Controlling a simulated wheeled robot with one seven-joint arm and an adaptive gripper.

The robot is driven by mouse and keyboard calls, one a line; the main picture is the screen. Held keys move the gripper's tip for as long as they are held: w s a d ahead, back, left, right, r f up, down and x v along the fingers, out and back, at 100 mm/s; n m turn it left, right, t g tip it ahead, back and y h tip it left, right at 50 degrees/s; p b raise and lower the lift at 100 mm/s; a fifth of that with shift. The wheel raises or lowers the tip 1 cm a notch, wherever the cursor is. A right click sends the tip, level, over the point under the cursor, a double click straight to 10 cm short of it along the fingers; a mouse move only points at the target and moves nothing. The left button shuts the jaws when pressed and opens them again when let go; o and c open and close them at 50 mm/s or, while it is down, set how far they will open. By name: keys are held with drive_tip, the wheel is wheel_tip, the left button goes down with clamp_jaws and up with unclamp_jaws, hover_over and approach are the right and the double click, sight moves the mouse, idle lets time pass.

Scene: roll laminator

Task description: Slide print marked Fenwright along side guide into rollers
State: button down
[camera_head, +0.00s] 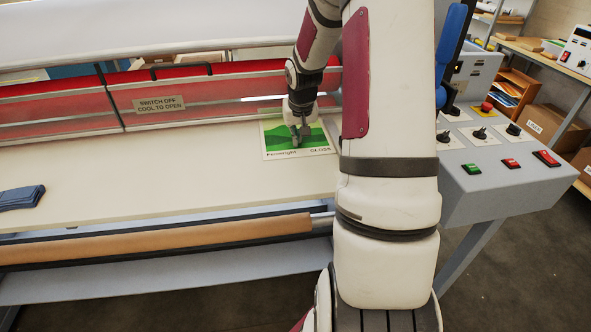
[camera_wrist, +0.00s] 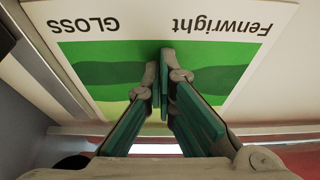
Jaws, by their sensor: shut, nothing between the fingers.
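The print marked Fenwright (camera_head: 282,147) lies flat on the laminator's feed table (camera_head: 180,165), close to the red guard. It is white-bordered with a green landscape, and also reads GLOSS. In the wrist view the print (camera_wrist: 185,22) appears upside down, with a straight edge strip, perhaps the side guide (camera_wrist: 45,65), along its left side. My gripper (camera_head: 301,137) points down over the print's green area. In the wrist view my gripper's fingertips (camera_wrist: 164,60) are together with nothing between them. Whether they touch the print is unclear. The rollers are hidden behind the guard.
A red guard (camera_head: 60,107) with a "SWITCH OFF COOL TO OPEN" label runs along the table's back. A blue folded cloth (camera_head: 22,197) lies at the table's left. A brown roll (camera_head: 170,237) sits below the front edge. A control panel (camera_head: 500,165) stands right.

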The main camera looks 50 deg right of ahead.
drive_tip(key=shift+w+d+b, duration=0.35)
drive_tip(key=shift+w+d, duration=0.95)
drive_tip(key=shift+w, duration=0.15)
drive_tip(key=shift+w+d+b, duration=0.5)
drive_tip(key=shift+w+d, duration=0.65)
drive_tip(key=shift+w, duration=0.2)
drive_tip(key=shift+d, duration=0.1)
drive_tip(key=shift+w+d, duration=0.15)
drive_tip(key=shift+d, duration=0.05)
drive_tip(key=shift+d, duration=0.35)
drive_tip(key=shift+r, duration=0.1)
